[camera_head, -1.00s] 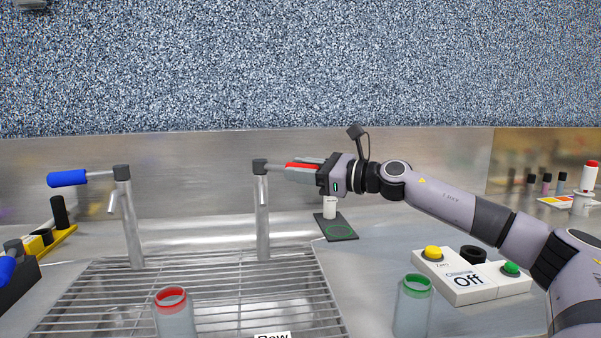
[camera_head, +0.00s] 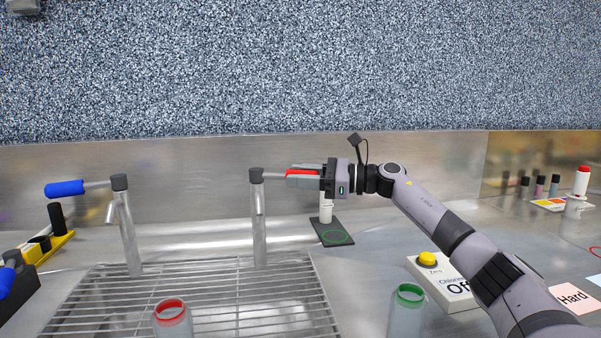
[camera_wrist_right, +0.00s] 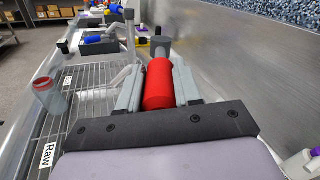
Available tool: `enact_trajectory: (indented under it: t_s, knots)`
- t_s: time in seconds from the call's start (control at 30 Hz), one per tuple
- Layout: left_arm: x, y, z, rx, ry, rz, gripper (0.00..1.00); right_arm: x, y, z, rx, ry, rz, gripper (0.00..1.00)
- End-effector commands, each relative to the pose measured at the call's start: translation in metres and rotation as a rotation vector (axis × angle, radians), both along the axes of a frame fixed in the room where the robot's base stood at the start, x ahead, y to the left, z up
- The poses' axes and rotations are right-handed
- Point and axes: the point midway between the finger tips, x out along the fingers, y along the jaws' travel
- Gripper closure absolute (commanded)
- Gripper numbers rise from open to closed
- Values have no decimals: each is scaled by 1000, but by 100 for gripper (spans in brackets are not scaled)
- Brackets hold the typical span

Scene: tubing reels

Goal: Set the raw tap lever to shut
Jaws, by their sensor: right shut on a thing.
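The raw tap (camera_head: 259,225) is a metal post with a dark cap behind the sink grate. Its lever has a red handle (camera_head: 302,172) and points right, about level. The handle also shows in the right wrist view (camera_wrist_right: 158,85), between the fingers. My right gripper (camera_head: 292,175) is shut on the red handle, with one finger on each side of it. A "Raw" label (camera_wrist_right: 48,155) lies at the sink edge in the right wrist view. My left gripper is not in view.
A second tap (camera_head: 127,225) with a blue-handled lever (camera_head: 66,188) stands to the left. A red-rimmed bottle (camera_head: 172,318) and a green-rimmed bottle (camera_head: 406,315) stand in front. A button box (camera_head: 440,288) sits partly behind my right arm. A steel wall runs close behind the taps.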

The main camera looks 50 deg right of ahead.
Motion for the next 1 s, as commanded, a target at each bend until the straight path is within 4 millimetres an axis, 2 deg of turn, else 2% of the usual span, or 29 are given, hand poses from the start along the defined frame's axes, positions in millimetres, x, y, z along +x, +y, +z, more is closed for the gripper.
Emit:
enact_trajectory:
  t_s: [0.57,0.6,0.67,1.0]
  knots:
    - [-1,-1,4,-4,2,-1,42,1,-3,3,-1,-6,17,100]
    - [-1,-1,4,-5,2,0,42,1,-3,3,-1,-6,17,63]
    - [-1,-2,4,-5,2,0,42,1,-3,3,-1,-6,17,44]
    - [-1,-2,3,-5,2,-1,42,-1,-3,0,-1,-2,18,42]
